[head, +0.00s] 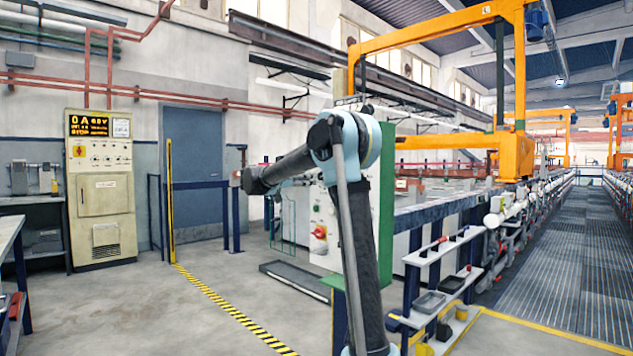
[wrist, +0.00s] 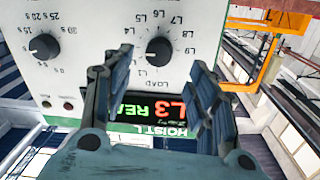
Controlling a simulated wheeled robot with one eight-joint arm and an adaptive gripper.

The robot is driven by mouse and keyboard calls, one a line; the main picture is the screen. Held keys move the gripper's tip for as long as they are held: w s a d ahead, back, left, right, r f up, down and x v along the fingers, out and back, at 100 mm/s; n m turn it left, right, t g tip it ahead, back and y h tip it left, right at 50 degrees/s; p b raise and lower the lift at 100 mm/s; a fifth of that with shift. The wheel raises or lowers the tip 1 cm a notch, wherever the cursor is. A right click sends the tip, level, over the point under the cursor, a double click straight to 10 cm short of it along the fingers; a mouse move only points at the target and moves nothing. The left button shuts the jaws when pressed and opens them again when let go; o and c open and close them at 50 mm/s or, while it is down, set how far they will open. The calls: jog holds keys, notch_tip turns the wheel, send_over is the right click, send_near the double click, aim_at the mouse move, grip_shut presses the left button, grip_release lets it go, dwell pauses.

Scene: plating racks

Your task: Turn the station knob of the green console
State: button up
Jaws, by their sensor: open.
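The green console shows in the head view as a pale front panel (head: 309,218) with a green side (head: 386,190), partly hidden behind my arm. In the wrist view its panel (wrist: 95,22) appears upside down. A black round knob (wrist: 158,48) is ringed by L-numbers and LOAD, which fits the station knob. My gripper (wrist: 161,60) is open, and its two fingers appear on either side of this knob. I cannot tell whether they touch it. The lit display (wrist: 165,108), reading L3 and part of a word, shows between the fingers. My gripper's fingers are not discernible in the head view.
A second black knob (wrist: 43,47) with seconds marks sits left on the panel. A red switch (head: 319,232) is on the console front. A beige cabinet (head: 101,190) stands by the left wall. A shelf rack (head: 440,280) stands right. Floor at left is open.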

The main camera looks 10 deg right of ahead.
aim_at(320, 176)
jog(key=x, duration=0.6)
jog(key=shift+w+d, duration=0.15)
jog(key=shift+d, duration=0.05)
jog(key=shift+c, duration=0.3)
jog(key=c, duration=1)
